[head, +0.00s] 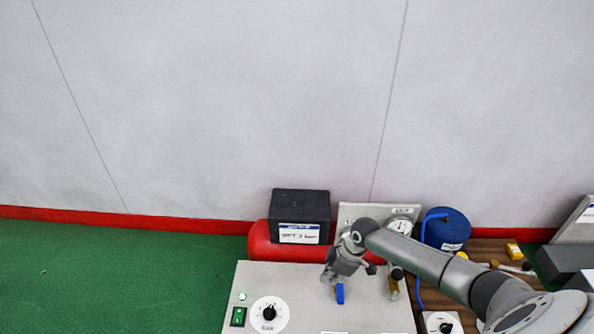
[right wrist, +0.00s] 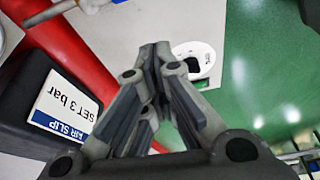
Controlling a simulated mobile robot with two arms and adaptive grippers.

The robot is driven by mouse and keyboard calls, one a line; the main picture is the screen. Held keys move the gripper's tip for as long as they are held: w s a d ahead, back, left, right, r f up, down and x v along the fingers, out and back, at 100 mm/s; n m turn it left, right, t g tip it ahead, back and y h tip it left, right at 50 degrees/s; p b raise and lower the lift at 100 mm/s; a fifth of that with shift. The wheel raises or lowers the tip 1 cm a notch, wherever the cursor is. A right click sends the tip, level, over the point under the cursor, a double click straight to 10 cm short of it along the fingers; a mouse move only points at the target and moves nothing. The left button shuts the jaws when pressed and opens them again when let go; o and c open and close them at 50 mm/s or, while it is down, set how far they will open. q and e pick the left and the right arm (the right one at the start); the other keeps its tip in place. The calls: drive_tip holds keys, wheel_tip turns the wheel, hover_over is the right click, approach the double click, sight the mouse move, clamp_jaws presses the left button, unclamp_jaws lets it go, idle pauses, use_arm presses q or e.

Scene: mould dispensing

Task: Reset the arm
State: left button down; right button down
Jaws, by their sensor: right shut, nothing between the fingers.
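My right arm (head: 440,265) reaches in from the lower right in the head view. Its gripper (head: 338,278) is over the white panel (head: 300,300), close to a small blue handle (head: 340,294). In the right wrist view the gripper (right wrist: 155,50) has its fingers together and empty, with the panel behind them. I cannot tell from these views whether the fingertips touch the blue handle. My left gripper is not in view.
The panel carries a dial (head: 269,314) and a green switch (head: 238,316). Behind it are a black labelled box (head: 300,207), a red cylinder (head: 260,242), a gauge (head: 400,226) and a blue cylinder (head: 448,228). Green floor (head: 110,280) lies open at left.

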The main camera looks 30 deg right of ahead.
drive_tip(key=shift+a, duration=0.1)
